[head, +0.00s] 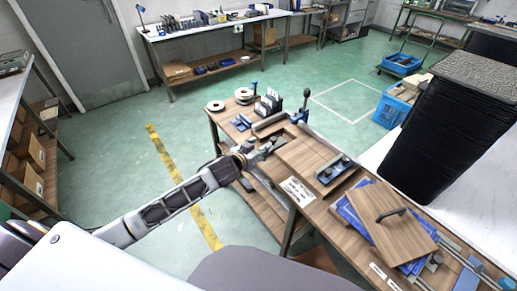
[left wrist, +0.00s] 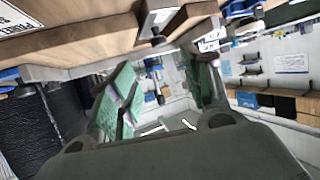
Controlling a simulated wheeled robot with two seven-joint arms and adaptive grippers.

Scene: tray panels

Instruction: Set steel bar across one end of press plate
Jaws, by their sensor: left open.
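A wooden plate with a black handle (head: 393,226), which looks like the press plate, lies on blue pieces at the right of the bench. A grey bar (head: 269,121) lies near the far end of the bench; I cannot tell whether it is the steel bar. My left gripper (head: 268,147) is at the bench's left edge, beside a flat wooden panel (head: 302,156). In the left wrist view its green-padded fingers (left wrist: 163,92) are apart with nothing seen between them. A metal piece (left wrist: 158,18) shows at the wooden edge above them. My right gripper is out of view.
A blue-and-metal clamp (head: 334,169) sits on the panel. A printed label sheet (head: 297,191) lies at the front edge. Spools (head: 244,93) and dark upright holders (head: 270,103) crowd the far end. A black stack (head: 450,125) stands right of the bench. Floor is free at left.

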